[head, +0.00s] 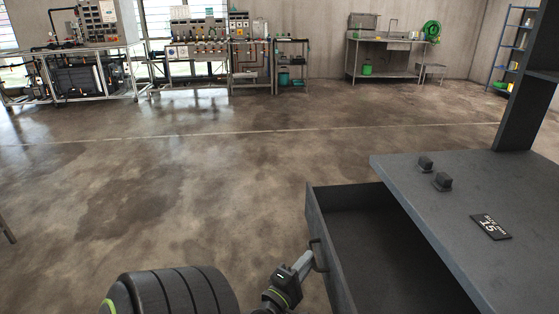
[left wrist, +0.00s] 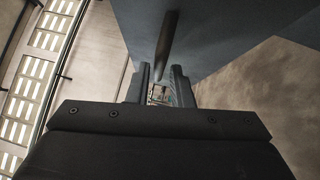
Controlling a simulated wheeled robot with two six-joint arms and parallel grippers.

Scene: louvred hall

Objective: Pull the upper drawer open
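The upper drawer (head: 329,242) stands well out from under the grey cabinet top (head: 455,225), and its dark inside shows empty where visible. Its dark bar handle (head: 321,257) is on the front panel. My left gripper (head: 304,264) is at this handle, in front of the panel. In the left wrist view the handle bar (left wrist: 167,42) runs between the two close-set fingers (left wrist: 161,82), which are shut on it. The drawer's grey front also shows in that view (left wrist: 225,35). My right gripper is not in view.
The concrete floor (head: 190,190) left of the drawer is clear. Benches and a sink table (head: 385,75) stand far back.

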